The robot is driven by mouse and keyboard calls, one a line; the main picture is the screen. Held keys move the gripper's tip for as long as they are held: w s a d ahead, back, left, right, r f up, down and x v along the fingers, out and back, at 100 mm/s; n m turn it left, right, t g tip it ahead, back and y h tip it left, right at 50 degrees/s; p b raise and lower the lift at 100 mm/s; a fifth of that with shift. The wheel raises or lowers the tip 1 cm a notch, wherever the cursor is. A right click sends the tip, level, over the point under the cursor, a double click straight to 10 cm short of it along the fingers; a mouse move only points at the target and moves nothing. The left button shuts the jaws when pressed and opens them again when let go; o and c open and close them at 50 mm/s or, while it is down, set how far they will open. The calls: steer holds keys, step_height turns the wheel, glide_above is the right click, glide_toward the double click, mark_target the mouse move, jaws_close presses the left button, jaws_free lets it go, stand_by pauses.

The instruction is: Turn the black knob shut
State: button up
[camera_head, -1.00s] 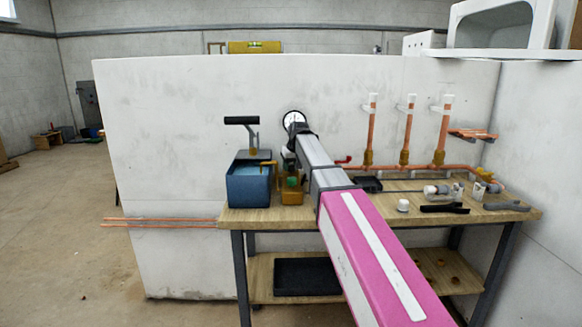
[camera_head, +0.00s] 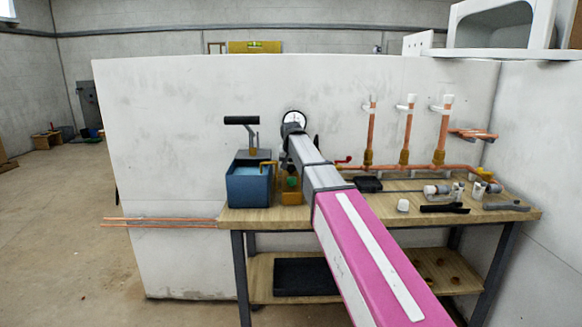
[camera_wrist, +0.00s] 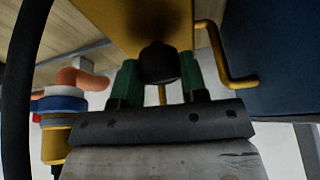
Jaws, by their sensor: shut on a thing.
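The black knob (camera_wrist: 158,62) sticks out from a yellow-brown block (camera_wrist: 125,18) in the wrist view. My gripper (camera_wrist: 160,76) has its two green fingers on either side of the knob, shut on it. In the head view the same block (camera_head: 291,198) stands on the workbench beside a blue open tank (camera_head: 248,187). My arm covers part of that area, and I cannot make out the knob there.
A black lever handle (camera_head: 241,120) rises above the tank. A round white gauge (camera_head: 294,118) sits behind my arm. A bent yellow rod (camera_wrist: 222,62) is close to my right finger in the wrist view. Copper pipes (camera_head: 406,135) stand at the back right.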

steer(key=shift+m, duration=0.5)
steer(key=o, duration=0.9)
steer(key=v, duration=1)
steer(key=shift+a+r, duration=0.25)
steer(key=shift+r, duration=0.15)
steer(key=shift+s, duration=0.15)
